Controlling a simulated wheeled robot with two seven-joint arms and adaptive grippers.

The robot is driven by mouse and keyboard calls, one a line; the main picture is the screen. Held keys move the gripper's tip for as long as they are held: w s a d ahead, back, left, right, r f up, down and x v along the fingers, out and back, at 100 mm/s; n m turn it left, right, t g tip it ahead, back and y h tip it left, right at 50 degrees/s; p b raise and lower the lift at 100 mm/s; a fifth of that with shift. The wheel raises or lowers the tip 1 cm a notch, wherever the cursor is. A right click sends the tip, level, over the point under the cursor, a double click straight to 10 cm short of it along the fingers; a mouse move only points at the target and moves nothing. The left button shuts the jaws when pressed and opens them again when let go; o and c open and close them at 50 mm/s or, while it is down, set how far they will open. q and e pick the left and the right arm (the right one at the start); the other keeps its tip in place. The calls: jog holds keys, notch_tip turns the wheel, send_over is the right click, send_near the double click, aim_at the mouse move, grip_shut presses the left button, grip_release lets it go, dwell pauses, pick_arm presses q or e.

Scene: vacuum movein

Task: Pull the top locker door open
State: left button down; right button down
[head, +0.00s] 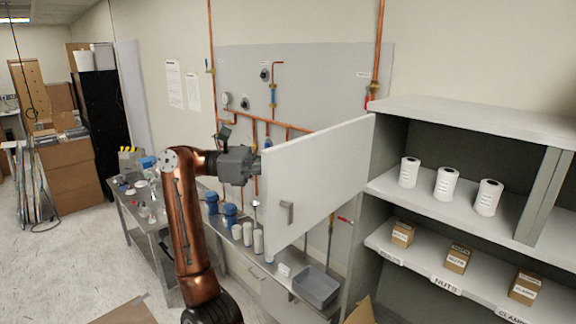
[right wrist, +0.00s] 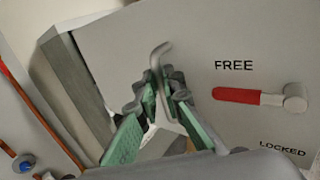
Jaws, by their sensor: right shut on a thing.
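The top locker door (head: 318,175) is a white panel standing swung out from the grey locker, with the upper shelves open to view. A small grey latch piece (head: 287,214) shows on its near face. My right gripper (head: 258,164) is at the door's free edge, with its fingers largely hidden behind the panel. In the right wrist view, the green-padded fingers (right wrist: 160,105) are closed around a bent metal handle (right wrist: 160,58) on the door face (right wrist: 200,35). A red lever (right wrist: 250,96) sits beside it between the words FREE and LOCKED. My left gripper is not in view.
White rolls (head: 447,184) and small boxes (head: 457,257) stand on the locker shelves (head: 430,200). A bench (head: 262,277) with bottles and a grey bin (head: 316,286) lies below and behind the door. Copper pipes (head: 295,127) run along the wall. Open floor (head: 70,270) is at left.

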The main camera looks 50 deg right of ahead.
jog(key=shift+d+r, duration=0.15)
jog(key=shift+d, duration=0.05)
jog(key=c, duration=2.5)
grip_release()
jog(key=shift+s, duration=0.1)
jog(key=shift+o, duration=0.9)
jog(key=shift+s+d, duration=0.1)
jog(key=shift+d, duration=0.25)
jog(key=shift+o, duration=0.8)
jog(key=shift+d+f, duration=0.25)
jog(key=shift+d, duration=0.2)
jog(key=shift+o, duration=0.6)
jog(key=shift+d+f, duration=0.1)
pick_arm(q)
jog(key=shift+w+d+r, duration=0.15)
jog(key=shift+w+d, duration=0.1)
pick_arm(e)
jog(key=v, duration=0.8)
jog(key=shift+a, duration=0.45)
